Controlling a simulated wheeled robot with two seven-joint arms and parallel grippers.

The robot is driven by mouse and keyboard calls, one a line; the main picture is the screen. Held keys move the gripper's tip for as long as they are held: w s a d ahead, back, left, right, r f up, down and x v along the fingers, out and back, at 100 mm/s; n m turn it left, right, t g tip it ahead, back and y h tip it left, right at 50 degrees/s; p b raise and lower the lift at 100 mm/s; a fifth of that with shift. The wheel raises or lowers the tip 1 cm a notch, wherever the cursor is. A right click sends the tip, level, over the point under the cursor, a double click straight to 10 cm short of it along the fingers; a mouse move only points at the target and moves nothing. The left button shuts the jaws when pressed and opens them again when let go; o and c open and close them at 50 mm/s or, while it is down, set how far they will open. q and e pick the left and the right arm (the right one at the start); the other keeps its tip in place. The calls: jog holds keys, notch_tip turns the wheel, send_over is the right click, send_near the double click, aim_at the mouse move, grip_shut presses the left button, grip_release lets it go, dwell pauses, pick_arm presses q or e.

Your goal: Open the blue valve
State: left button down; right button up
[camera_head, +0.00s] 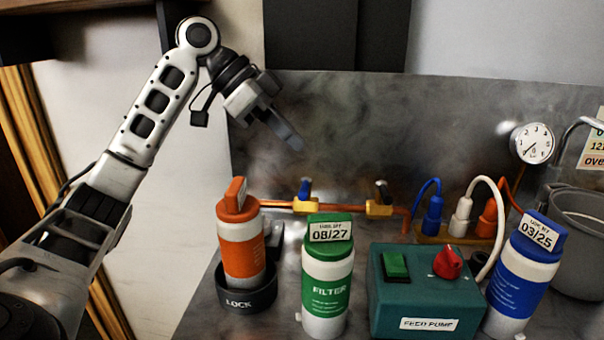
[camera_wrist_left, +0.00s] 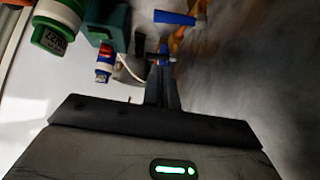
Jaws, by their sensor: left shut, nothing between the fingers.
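The blue valve (camera_head: 304,190) is a small blue lever on a brass body on the copper pipe along the back panel. Its lever stands upright, across the pipe. In the left wrist view a blue lever (camera_wrist_left: 174,17), which looks like this valve, shows near the top, beyond the fingers. My left gripper (camera_head: 291,139) is shut and empty, in the air above the valve and slightly left of it in the head view. In the left wrist view its closed fingers (camera_wrist_left: 163,75) point up the picture, apart from the lever. My right gripper is not in view.
Below the pipe stand an orange canister (camera_head: 243,260) in a black lock ring, a green filter bottle (camera_head: 325,290), the feed pump box (camera_head: 415,300) and a blue bottle (camera_head: 522,278). A second valve (camera_head: 380,205) sits right of the blue one. Space above the pipe is clear.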

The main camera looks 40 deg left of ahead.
aim_at(306, 189)
pick_arm(q)
jog(key=d+f, duration=0.1)
jog(key=f, duration=0.1)
jog(key=w+d+f+b, duration=0.1)
jog(key=f, duration=0.5)
jog(key=shift+w+d+b, duration=0.35)
jog(key=shift+w+d, duration=0.05)
jog(key=shift+s+a, duration=0.15)
jog(key=shift+a, duration=0.15)
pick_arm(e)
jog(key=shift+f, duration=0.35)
